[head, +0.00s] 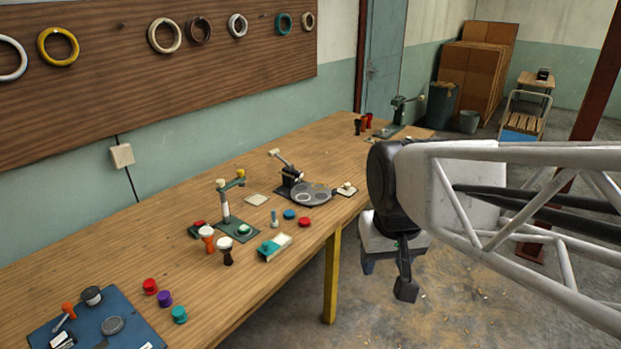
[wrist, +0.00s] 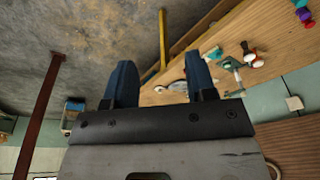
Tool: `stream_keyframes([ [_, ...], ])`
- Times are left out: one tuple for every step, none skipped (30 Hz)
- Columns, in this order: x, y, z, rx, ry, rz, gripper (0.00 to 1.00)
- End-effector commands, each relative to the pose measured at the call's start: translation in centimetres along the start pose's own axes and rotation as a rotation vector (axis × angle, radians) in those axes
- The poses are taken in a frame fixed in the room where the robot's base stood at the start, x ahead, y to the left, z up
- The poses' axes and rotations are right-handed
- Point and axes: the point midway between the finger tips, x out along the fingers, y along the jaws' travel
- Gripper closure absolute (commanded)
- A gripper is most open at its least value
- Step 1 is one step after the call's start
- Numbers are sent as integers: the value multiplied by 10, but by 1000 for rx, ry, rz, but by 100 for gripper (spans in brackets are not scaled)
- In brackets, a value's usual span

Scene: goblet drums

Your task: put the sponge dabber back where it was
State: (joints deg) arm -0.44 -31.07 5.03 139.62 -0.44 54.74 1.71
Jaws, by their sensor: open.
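My gripper (head: 388,270) hangs in the air off the front edge of the workbench, at the right in the head view. In the wrist view my gripper (wrist: 161,70) has its two blue fingers wide apart, with nothing between them. I cannot tell for certain which thing is the sponge dabber. A small upright blue-topped piece (head: 274,217) stands on the bench in front of the turntable. Near it lies a teal and white box (head: 275,247). My gripper is well apart from both.
The wooden workbench (head: 110,250) carries a green stand (head: 226,205), a black turntable device (head: 305,193), goblet drums (head: 207,238), coloured lids (head: 165,299) and a blue mat (head: 135,325). A small pad with a pale piece (head: 347,188) lies near the front edge. Rings hang on the wall board.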

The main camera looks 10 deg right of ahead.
Motion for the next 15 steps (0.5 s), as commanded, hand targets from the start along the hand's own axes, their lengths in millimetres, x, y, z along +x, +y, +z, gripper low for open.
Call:
stream_keyframes([
  [1, 2, 13, 1, 8, 1, 49],
  [2, 3, 20, 1, 11, 2, 49],
  [3, 4, 28, 1, 15, 2, 49],
  [4, 4, 32, 1, 18, 3, 49],
  [5, 5, 37, 1, 20, 3, 49],
  [6, 5, 43, 1, 23, 4, 49],
  [7, 6, 46, 1, 25, 4, 49],
  [7, 6, 49, 2, 26, 4, 49],
  [8, 6, 52, 1, 27, 5, 49],
  [9, 6, 53, 1, 28, 5, 49],
  [9, 6, 55, 1, 28, 5, 49],
  [10, 6, 56, 1, 28, 5, 49],
  [10, 6, 56, 1, 29, 5, 49],
  [10, 6, 56, 1, 29, 5, 49],
  [10, 6, 56, 1, 29, 5, 49],
])
